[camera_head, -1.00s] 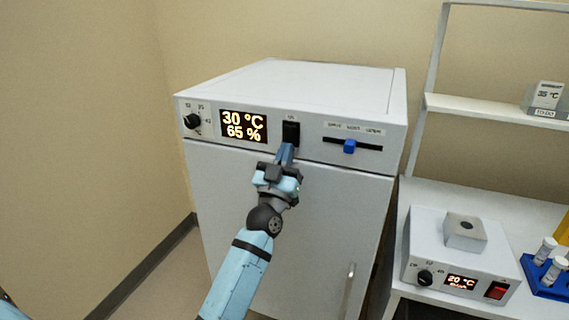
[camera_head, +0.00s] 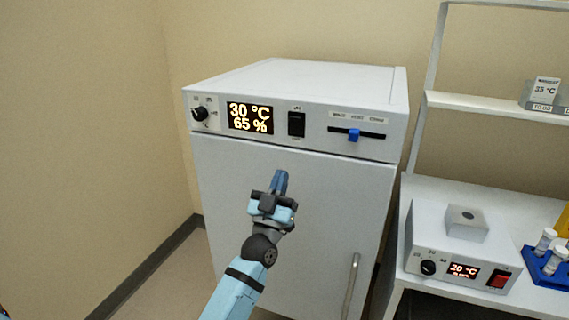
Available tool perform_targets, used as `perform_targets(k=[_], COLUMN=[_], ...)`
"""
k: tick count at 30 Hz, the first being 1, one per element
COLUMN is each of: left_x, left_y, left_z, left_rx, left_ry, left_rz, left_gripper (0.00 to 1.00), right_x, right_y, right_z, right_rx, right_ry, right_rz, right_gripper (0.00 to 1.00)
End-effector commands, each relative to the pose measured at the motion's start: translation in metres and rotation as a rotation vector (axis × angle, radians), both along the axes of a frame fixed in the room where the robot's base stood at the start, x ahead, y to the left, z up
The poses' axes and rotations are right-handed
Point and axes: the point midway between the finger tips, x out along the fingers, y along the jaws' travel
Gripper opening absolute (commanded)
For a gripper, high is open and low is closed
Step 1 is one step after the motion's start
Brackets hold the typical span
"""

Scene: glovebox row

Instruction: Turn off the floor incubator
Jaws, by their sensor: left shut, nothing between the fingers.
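The floor incubator (camera_head: 300,225) is a white cabinet against the back wall. Its lit display (camera_head: 250,118) reads 30 °C and 65 %. A black rocker switch (camera_head: 297,124) sits right of the display, and nothing covers it. A dial (camera_head: 199,114) is at the panel's left and a blue slider (camera_head: 353,135) at its right. My left gripper (camera_head: 280,180) is shut and empty, pointing up in front of the incubator door, below the switch and apart from it. My right gripper is not in view.
A bench (camera_head: 428,192) stands at the right with a small heating unit (camera_head: 462,262) showing 20 °C, with a red switch. A blue tube rack (camera_head: 545,268) is beside it. A shelf (camera_head: 480,109) is above. A vertical door handle (camera_head: 350,285) is low on the incubator.

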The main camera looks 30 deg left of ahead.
Motion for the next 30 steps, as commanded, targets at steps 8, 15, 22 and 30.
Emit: perform_targets(k=[8,15,22,30], left_x=[-0.020,-0.021,-0.021,-0.023], left_y=[-0.005,-0.005,-0.005,-0.013], left_z=[-0.030,-0.031,-0.031,-0.042], left_rx=[-0.001,-0.001,-0.001,0.007], left_ry=[0.000,-0.001,-0.001,0.052], left_rz=[-0.001,-0.001,-0.001,-0.028], left_gripper=[0.00,0.00,0.00,0.00], right_x=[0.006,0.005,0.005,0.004], right_y=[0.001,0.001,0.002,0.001], right_z=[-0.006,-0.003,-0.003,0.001], right_rx=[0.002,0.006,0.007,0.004], right_ry=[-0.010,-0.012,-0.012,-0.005], right_rz=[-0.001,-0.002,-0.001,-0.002], right_gripper=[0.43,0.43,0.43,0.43])
